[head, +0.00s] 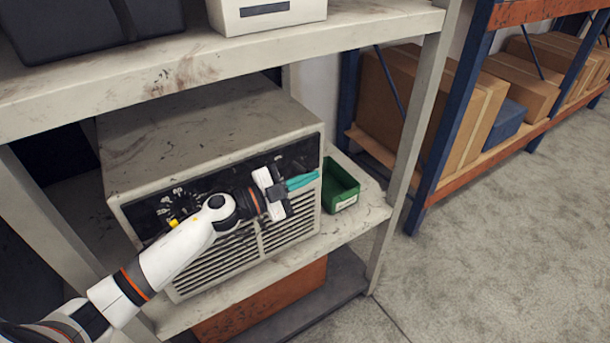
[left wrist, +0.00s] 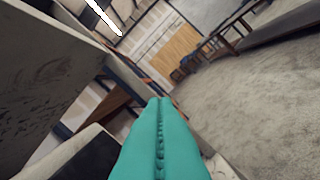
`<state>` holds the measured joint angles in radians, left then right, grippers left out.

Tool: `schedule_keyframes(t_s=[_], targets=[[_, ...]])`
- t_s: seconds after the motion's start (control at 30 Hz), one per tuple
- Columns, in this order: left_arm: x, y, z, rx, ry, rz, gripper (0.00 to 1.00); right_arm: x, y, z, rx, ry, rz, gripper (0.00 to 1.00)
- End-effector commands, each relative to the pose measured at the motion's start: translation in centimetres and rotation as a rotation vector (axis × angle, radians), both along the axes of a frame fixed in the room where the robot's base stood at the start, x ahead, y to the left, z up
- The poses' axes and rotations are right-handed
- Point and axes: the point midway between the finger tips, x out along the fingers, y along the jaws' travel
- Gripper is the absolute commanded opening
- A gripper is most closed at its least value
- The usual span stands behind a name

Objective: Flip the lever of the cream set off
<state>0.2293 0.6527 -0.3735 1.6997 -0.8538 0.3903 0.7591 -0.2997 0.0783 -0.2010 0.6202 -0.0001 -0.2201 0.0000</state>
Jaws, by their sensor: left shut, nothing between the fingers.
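The cream set (head: 200,130) is a worn box with a black front panel and a slatted grille, standing on the middle shelf. My left gripper (head: 302,181) is in front of the right part of its panel, with its teal fingers shut and pointing right. The fingers also fill the lower middle of the left wrist view (left wrist: 160,140), pressed together with nothing between them. A yellow mark (head: 174,223) shows at the panel's left, beside my arm. I cannot make out the lever; my arm and gripper cover much of the panel. My right gripper is not in view.
A green bin (head: 341,186) stands on the shelf just right of the set. A shelf board (head: 200,72) runs above the set, with a pale upright (head: 405,150) at right. Blue racking with cardboard boxes (head: 425,100) stands beyond. The floor (head: 500,240) at right is clear.

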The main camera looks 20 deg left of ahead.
Motion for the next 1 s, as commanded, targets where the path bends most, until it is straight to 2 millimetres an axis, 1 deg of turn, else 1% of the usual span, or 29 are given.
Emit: schedule_keyframes(t_s=[0.03,0.2,0.5,0.7,1.0], targets=[[-0.1,0.0,-0.7,0.033,-0.024,0.000,0.00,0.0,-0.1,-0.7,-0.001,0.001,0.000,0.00],[-0.2,-0.2,-2.3,0.156,-0.120,0.000,0.00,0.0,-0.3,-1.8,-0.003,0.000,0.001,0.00],[-0.1,-0.1,-4.3,0.336,-0.261,0.001,0.00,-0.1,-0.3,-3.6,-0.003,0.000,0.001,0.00],[0.0,0.0,-5.0,0.414,-0.322,0.001,0.00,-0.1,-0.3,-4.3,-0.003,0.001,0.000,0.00],[0.1,0.1,-5.4,0.462,-0.359,0.001,0.00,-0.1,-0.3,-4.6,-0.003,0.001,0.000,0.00]])
